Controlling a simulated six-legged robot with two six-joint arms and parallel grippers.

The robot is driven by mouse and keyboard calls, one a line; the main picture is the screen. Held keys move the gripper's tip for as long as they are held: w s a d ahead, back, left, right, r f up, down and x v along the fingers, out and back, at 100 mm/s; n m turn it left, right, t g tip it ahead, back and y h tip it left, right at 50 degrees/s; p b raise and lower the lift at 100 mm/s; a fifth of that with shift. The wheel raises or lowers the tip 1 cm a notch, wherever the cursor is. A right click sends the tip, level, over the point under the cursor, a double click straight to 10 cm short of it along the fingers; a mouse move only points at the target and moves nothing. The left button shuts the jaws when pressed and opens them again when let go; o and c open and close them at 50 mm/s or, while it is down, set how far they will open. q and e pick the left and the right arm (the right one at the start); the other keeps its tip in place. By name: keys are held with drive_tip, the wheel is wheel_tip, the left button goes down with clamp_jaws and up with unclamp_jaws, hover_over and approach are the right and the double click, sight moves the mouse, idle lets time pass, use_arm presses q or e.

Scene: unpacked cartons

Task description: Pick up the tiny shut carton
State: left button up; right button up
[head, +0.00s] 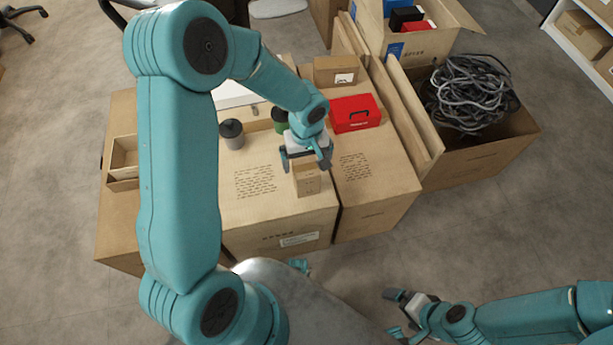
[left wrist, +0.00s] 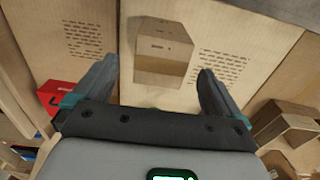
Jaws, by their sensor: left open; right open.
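The tiny shut carton (head: 307,179) is a small brown box standing on top of a large closed carton (head: 270,215), close to its right edge. In the left wrist view the tiny carton (left wrist: 162,52) shows ahead of and between the two fingers. My left gripper (head: 306,163) is open just above and behind the tiny carton in the head view. Its open fingers also show in the left wrist view (left wrist: 158,88), with nothing held between them. My right gripper (head: 396,315) is open and empty at the bottom right, over the floor, far from the carton.
An open carton of black cable (head: 468,95) is at right. The carton top in front is clear.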

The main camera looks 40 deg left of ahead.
sight(306, 167)
use_arm(q)
wheel_tip(306, 167, down, 6)
drive_tip(key=shift+s+r+b, duration=0.1)
drive_tip(key=shift+r+b, duration=0.1)
drive_tip(key=shift+b, duration=0.45)
drive_tip(key=c, duration=1.2)
